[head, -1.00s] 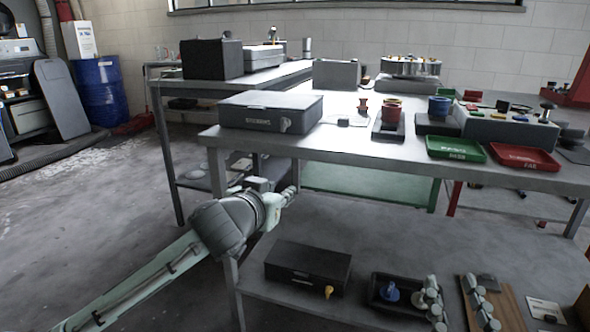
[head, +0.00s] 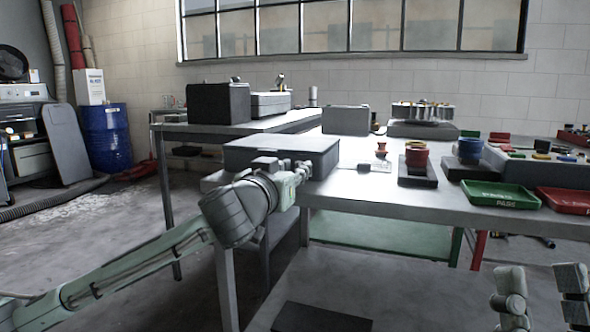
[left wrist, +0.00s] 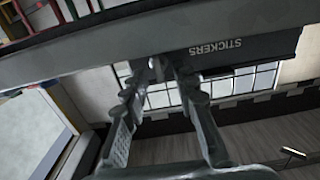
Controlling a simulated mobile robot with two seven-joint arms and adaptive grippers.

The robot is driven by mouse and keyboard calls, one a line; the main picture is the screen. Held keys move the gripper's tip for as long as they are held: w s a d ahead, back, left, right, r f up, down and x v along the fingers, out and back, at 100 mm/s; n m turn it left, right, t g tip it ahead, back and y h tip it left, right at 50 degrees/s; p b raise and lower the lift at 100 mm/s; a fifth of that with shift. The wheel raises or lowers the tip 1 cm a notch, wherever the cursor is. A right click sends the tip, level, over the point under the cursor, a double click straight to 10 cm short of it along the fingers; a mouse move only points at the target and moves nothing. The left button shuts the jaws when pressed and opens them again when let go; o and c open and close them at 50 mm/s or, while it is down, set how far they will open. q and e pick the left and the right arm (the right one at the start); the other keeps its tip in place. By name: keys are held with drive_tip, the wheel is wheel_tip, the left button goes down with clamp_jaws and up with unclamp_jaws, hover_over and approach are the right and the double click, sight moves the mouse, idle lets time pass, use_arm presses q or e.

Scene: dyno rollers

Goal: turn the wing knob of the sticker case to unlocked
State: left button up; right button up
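The grey sticker case (head: 268,150) lies on the near left of the workbench. Its front, with "STICKERS" appearing upside down, shows in the left wrist view (left wrist: 250,48). My left gripper (head: 304,170) is at the case's front right part and hides the wing knob in the head view. In the left wrist view, the fingers (left wrist: 158,76) are spread, with the pale wing knob (left wrist: 155,64) between their tips. I cannot tell whether they touch it, nor its exact angle. My right gripper (head: 540,285) is at the lower right, fingers apart and empty, below the bench top.
A green tray (head: 502,194) and a red tray (head: 566,201) are further right. A dark case (head: 320,318) lies on the lower shelf.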

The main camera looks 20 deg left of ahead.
use_arm(q)
drive_tip(key=shift+w, duration=0.5)
drive_tip(key=shift+c, duration=0.3)
clamp_jaws()
